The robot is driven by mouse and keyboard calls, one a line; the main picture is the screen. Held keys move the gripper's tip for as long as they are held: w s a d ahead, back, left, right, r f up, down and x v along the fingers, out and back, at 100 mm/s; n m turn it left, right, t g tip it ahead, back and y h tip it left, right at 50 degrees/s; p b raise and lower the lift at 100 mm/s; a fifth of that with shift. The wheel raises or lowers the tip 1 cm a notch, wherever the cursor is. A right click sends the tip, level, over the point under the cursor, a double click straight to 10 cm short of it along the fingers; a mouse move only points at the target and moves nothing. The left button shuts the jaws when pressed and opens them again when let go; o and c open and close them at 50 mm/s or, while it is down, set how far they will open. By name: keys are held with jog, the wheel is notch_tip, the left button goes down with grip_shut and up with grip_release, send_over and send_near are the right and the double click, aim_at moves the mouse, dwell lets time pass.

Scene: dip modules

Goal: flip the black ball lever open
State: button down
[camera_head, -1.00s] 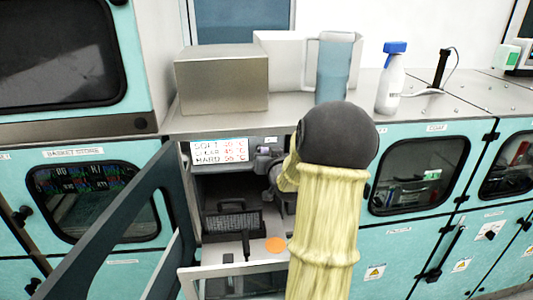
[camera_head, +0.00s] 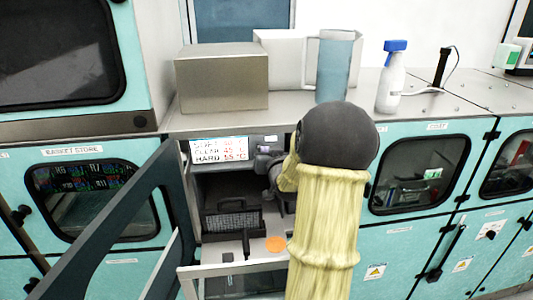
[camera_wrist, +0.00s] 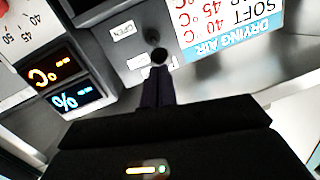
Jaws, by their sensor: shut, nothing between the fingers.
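The black ball lever (camera_wrist: 159,56) shows in the wrist view as a small dark ball with a pale highlight, just beyond my fingertips on a grey panel. A label reading OPEN (camera_wrist: 123,30) is on the panel, to the left of the ball and higher in the picture. My gripper (camera_wrist: 157,78) is shut and empty, its tips right at the ball. I cannot tell whether they touch it. In the head view my gripper (camera_head: 264,158) is beside the temperature sign, and the lever cannot be made out there.
Two lit displays (camera_wrist: 66,84) and a temperature sign (camera_wrist: 225,25) flank the lever in the wrist view. Below, the cabinet stands open with a dark basket (camera_head: 233,222) and an orange disc (camera_head: 275,244). An open dark-framed door (camera_head: 115,225) stands to the left.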

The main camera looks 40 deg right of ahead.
jog(key=shift+f+b, duration=0.15)
jog(key=shift+b, duration=0.5)
dwell(1.4)
jog(key=shift+s+a+r+b, duration=0.85)
jog(key=shift+s+a+r, duration=1.15)
jog(key=shift+s+r, duration=2.45)
notch_tip(320, 180, down, 8)
jog(key=w+m+t+h+b, duration=0.1)
jog(key=h+b, duration=0.1)
jog(key=b, duration=0.5)
jog(key=shift+w+a+t+h, duration=0.2)
jog(key=shift+a+t+h, duration=0.1)
jog(key=shift+t, duration=0.1)
